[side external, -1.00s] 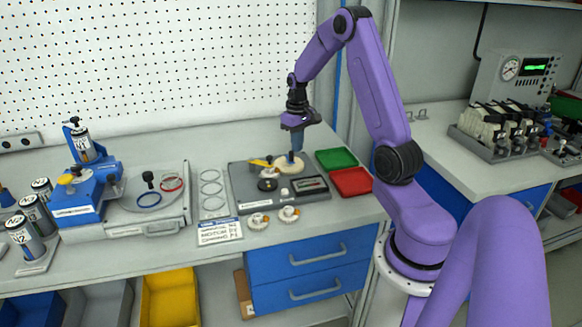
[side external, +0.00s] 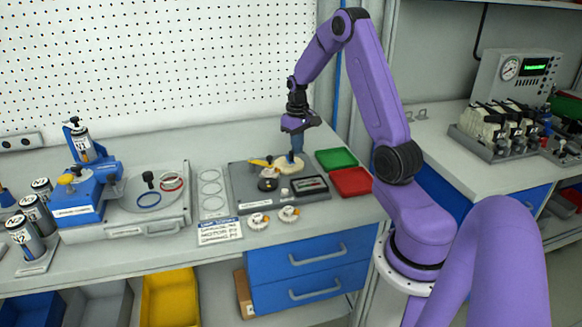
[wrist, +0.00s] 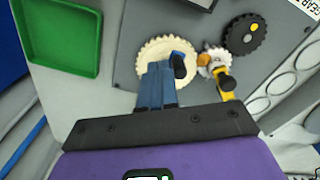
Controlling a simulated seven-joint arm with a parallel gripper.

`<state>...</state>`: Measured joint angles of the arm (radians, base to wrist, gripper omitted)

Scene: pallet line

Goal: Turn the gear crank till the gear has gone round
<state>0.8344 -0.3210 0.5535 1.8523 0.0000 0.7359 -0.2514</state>
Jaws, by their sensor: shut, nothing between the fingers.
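The large cream gear (side external: 285,169) lies flat on the grey gear plate (side external: 240,198); its toothed rim also shows in the wrist view (wrist: 150,52). The yellow crank (side external: 261,162) stands just left of it, and in the wrist view the crank (wrist: 222,77) has a black knob. A small pale gear with an orange hub (wrist: 206,60) sits at the crank's inner end. My gripper (side external: 292,158) points down over the cream gear with its blue fingers shut and empty. In the wrist view the fingers (wrist: 165,72) hide part of that gear, and a dark round tip shows beside them. Contact cannot be told.
A black gear with a yellow spot (wrist: 243,35) lies on the plate. A green tray (side external: 336,158) and a red tray (side external: 351,182) stand right of it. Two small parts (side external: 259,221) and a printed card (side external: 220,231) lie in front. Blue clamp gear (side external: 88,185) is farther left.

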